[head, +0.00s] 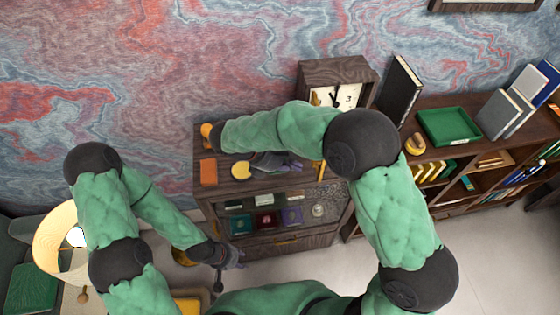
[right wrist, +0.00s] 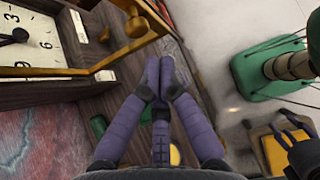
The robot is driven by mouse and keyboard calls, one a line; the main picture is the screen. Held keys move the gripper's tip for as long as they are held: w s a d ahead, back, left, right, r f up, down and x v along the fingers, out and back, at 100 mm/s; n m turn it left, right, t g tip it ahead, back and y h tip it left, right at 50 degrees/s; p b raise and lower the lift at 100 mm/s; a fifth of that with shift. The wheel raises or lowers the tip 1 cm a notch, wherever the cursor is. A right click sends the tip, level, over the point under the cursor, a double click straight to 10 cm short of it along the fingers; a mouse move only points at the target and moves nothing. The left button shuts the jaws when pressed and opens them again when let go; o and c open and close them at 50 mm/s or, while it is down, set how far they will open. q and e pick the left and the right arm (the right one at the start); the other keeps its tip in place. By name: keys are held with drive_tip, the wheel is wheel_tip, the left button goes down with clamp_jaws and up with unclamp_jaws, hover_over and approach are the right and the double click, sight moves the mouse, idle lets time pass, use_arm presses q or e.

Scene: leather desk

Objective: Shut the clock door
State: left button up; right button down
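The wooden clock (head: 346,72) stands at the back of the dark cabinet, partly hidden behind my right arm. Its white numbered face also shows at the upper left of the right wrist view (right wrist: 35,35). The clock door, with a brass-edged frame (right wrist: 45,72), stands open, swung out from the case; a brass strip of it (head: 319,173) shows below my arm. My right gripper (right wrist: 159,68) has its purple fingertips close together, empty, near the door frame; contact cannot be told. My left gripper (head: 222,268) hangs low in front of the cabinet; its fingers are too small to judge.
The cabinet top holds an orange box (head: 208,172) and a yellow round object (head: 241,170). A black book (head: 399,90) stands right of the clock. A green tray (head: 450,125) lies on the right shelf. A lit lamp (head: 58,238) is at the left.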

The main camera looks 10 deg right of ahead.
use_arm(q)
drive_tip(key=shift+r, duration=0.3)
use_arm(e)
drive_tip(key=shift+d, duration=0.95)
drive_tip(key=shift+s+d, duration=0.1)
